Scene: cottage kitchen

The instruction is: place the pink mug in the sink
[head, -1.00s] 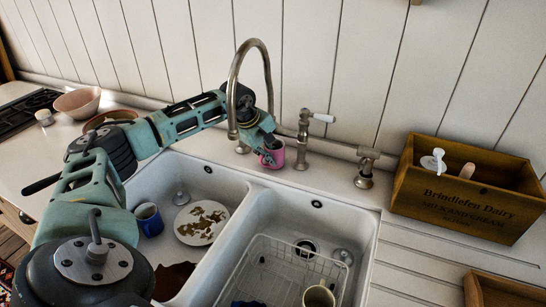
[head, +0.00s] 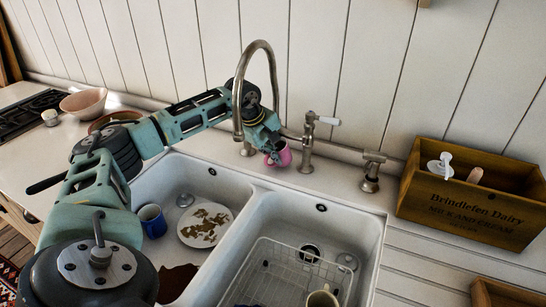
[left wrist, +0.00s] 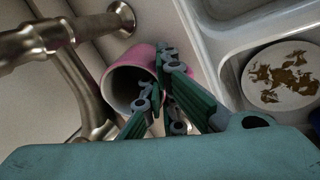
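The pink mug (head: 281,157) is at the back of the sink, beside the tap, and looks slightly tilted. In the left wrist view the mug (left wrist: 125,75) shows its dark open mouth towards the camera. My left gripper (head: 270,150) is at its rim. In the left wrist view the gripper (left wrist: 158,85) has one finger across the mouth and the other outside the wall, closed on the rim. The white double sink (head: 257,192) is in front, with a left and a right basin. My right gripper is not in view.
The curved tap (head: 239,95) and its handle post (head: 307,145) stand close around the mug. The left basin holds a blue mug (head: 152,220) and a stained plate (head: 190,236). The right basin holds a wire rack (head: 262,275) and a cream mug (head: 322,298). A wooden box (head: 470,205) stands right.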

